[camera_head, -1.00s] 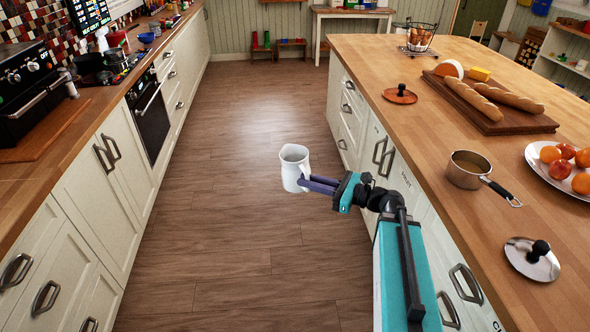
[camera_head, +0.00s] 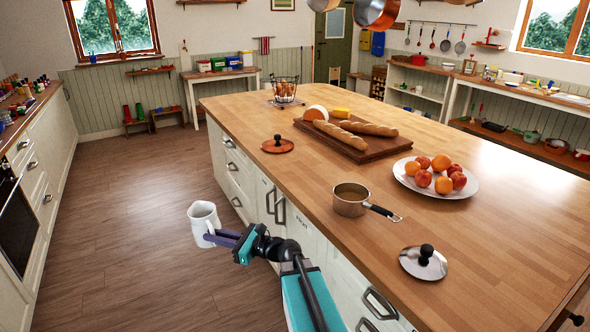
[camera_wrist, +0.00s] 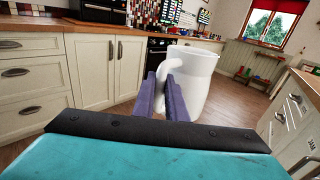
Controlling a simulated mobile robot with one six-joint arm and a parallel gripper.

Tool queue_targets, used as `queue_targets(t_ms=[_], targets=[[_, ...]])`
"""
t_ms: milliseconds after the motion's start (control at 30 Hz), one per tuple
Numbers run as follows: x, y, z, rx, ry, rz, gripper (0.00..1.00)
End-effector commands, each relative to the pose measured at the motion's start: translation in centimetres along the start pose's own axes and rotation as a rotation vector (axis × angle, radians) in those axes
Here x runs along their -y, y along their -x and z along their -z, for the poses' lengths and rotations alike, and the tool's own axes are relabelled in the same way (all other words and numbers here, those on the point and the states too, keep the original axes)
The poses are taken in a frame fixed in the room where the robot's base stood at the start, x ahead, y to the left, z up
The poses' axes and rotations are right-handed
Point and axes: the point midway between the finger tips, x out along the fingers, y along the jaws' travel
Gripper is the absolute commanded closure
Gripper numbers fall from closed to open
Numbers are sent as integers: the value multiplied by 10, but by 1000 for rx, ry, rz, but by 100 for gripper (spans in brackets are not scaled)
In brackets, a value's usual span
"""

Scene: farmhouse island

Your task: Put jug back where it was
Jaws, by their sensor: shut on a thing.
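The white jug (camera_head: 203,222) is upright in the air over the aisle floor, left of the island. My gripper (camera_head: 222,238) is shut on the jug, with its purple fingers at the jug's handle side. In the wrist view the jug (camera_wrist: 192,84) is beyond the fingers (camera_wrist: 164,98), which close around its handle. The wooden island top (camera_head: 480,245) lies to the right of the jug and gripper.
On the island are a saucepan (camera_head: 352,202), a metal lid (camera_head: 423,263), a fruit plate (camera_head: 467,190), a bread board (camera_head: 375,150), an orange-brown lid (camera_head: 278,146) and a wire egg basket (camera_head: 285,91). Bare wood lies at the front right and along the left edge.

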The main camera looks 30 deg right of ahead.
Motion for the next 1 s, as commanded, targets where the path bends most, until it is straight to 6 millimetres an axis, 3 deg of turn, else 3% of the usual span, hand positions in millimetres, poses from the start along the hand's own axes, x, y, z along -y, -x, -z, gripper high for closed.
queue_targets(t_ms=[167, 467, 800, 1000], targets=[[64, 0, 0, 2, -7, 166, 100], [166, 24, -10, 2, -20, 428, 100], [269, 77, -35, 4, -28, 684, 100], [319, 118, -57, 9, -31, 791, 100]])
